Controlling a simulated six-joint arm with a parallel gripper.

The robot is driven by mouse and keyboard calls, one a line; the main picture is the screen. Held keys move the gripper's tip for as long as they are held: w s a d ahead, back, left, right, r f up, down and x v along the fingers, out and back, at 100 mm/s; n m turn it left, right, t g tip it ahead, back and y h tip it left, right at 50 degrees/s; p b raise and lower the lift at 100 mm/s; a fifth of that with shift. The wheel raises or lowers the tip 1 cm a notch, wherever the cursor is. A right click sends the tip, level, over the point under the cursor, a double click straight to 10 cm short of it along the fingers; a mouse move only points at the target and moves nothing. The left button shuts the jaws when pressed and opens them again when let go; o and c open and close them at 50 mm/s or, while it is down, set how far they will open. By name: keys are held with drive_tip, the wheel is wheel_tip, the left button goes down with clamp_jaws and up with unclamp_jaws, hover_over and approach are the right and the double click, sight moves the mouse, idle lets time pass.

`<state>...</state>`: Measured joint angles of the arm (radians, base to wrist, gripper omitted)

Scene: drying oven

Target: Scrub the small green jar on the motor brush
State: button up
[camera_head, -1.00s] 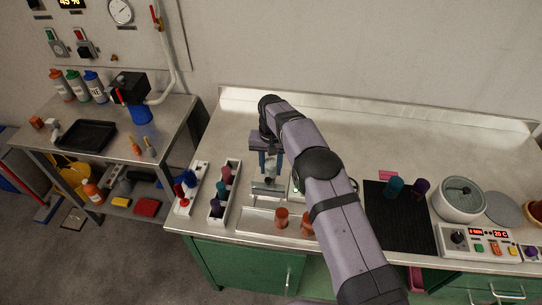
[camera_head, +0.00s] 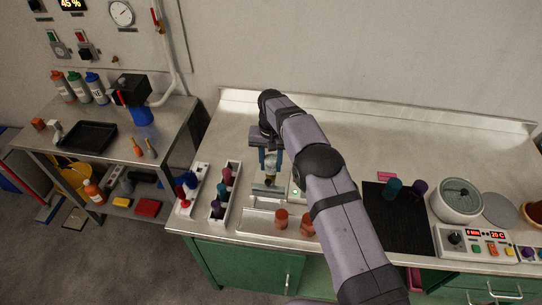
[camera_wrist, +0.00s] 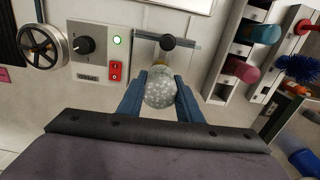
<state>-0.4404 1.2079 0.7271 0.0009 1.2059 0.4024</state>
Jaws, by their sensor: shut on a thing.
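My gripper (camera_wrist: 160,90) is shut on a rounded, pale grey, speckled thing, seen end-on in the wrist view (camera_wrist: 159,92). I take it for the small jar; no green shows on it. In the head view my gripper (camera_head: 270,160) points down over the left part of the bench, and the held thing is small and partly hidden between its fingers.
A control panel (camera_wrist: 90,60) with a dial, lit green lamp and red switch is beside the plate. White racks (camera_head: 232,170) of coloured jars and brushes stand left of my gripper. Two orange-brown jars (camera_head: 281,219) stand in front. A black mat (camera_head: 405,225) lies right.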

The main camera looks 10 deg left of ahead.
sight(271, 158)
drive_tip(key=shift+r+p, duration=1.05)
drive_tip(key=shift+r, duration=0.95)
drive_tip(key=shift+s, duration=0.1)
